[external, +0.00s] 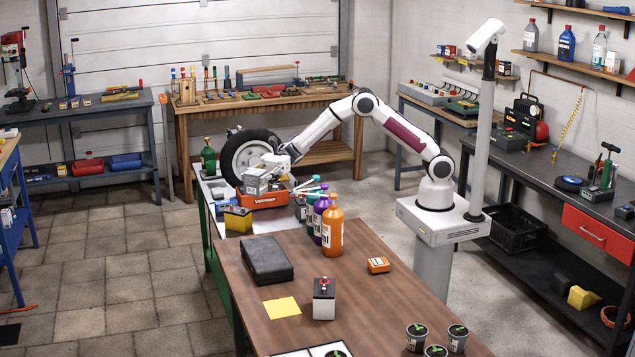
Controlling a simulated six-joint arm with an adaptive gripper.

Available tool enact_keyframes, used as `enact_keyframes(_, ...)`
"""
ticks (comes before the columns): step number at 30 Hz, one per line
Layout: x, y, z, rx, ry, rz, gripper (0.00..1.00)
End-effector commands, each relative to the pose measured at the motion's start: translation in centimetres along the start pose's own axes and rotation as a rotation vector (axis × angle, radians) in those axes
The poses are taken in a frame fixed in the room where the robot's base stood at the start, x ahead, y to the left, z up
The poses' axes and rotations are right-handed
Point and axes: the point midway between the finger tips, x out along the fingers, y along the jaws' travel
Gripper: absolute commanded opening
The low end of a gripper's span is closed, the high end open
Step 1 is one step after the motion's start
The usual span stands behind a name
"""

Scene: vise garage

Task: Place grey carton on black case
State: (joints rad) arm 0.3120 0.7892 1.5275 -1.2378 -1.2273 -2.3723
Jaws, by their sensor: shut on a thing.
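The grey carton (255,182) is at the far end of the work surface, beside the orange toolbox (263,199). My gripper (268,170) is at the carton, shut on it; the fingers are small and partly hidden. I cannot tell whether the carton touches the surface below. The black case (266,258) lies flat on the brown table (330,265), nearer the camera than the carton. Its top is bare.
A yellow-and-black box (238,218) stands between the carton and the case. Orange (332,228) and purple bottles stand right of the case. A yellow sheet (282,308) and a white-and-black box (324,299) are in front. A wheel (245,155) stands behind.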

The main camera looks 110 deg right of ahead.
Motion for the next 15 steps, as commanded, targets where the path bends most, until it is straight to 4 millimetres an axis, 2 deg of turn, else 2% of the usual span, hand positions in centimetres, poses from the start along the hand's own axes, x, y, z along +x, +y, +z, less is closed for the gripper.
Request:
enact_keyframes(9,0.0,-0.1,-5.4,0.0,-0.005,-0.001,0.0)
enact_keyframes(15,0.0,-0.1,-7.8,-0.003,-0.005,-0.001,0.0)
